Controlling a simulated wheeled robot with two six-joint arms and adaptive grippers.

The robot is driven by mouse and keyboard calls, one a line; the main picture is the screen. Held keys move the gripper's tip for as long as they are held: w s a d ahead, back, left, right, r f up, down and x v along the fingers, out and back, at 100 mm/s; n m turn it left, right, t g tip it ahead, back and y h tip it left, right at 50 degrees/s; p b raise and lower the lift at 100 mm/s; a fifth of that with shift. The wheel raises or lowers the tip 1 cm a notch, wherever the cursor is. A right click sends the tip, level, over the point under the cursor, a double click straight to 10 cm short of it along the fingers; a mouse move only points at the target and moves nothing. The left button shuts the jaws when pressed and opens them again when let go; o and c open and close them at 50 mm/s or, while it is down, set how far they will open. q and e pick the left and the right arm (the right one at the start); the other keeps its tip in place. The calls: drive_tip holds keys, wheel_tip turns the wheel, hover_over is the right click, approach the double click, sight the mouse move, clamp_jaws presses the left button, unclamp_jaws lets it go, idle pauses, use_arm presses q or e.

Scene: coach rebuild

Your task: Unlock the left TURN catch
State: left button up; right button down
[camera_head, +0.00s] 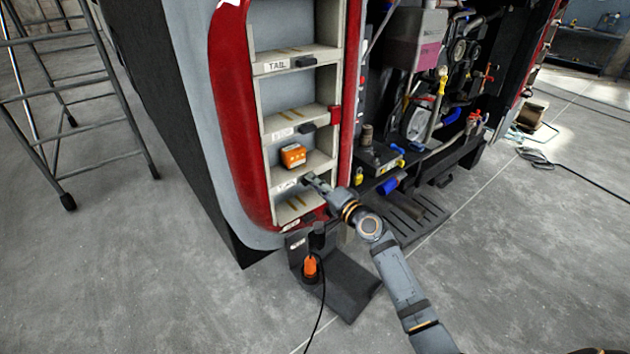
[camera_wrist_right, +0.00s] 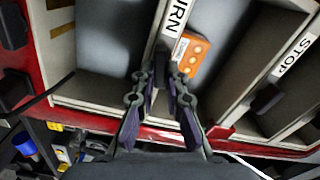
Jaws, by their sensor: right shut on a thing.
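The left TURN catch (camera_head: 306,180) is a small dark piece on the front edge of a cream shelf in the red-framed cabinet, beside the partly covered TURN label (camera_head: 285,185). My left gripper is not in view.
An orange box (camera_head: 293,155) sits in the compartment just above the TURN shelf, close to my fingers. The STOP catch (camera_head: 308,128) and TAIL catch (camera_head: 306,62) are on shelves above. Engine parts (camera_head: 460,55) fill the bay to the right. A ladder (camera_head: 70,100) stands left.

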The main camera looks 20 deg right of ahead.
drive_tip(key=shift+m+p, duration=0.45)
drive_tip(key=shift+m, duration=1.15)
drive_tip(key=shift+f, duration=0.1)
drive_tip(key=c, duration=1.4)
unclamp_jaws()
drive_tip(key=v, duration=1.2)
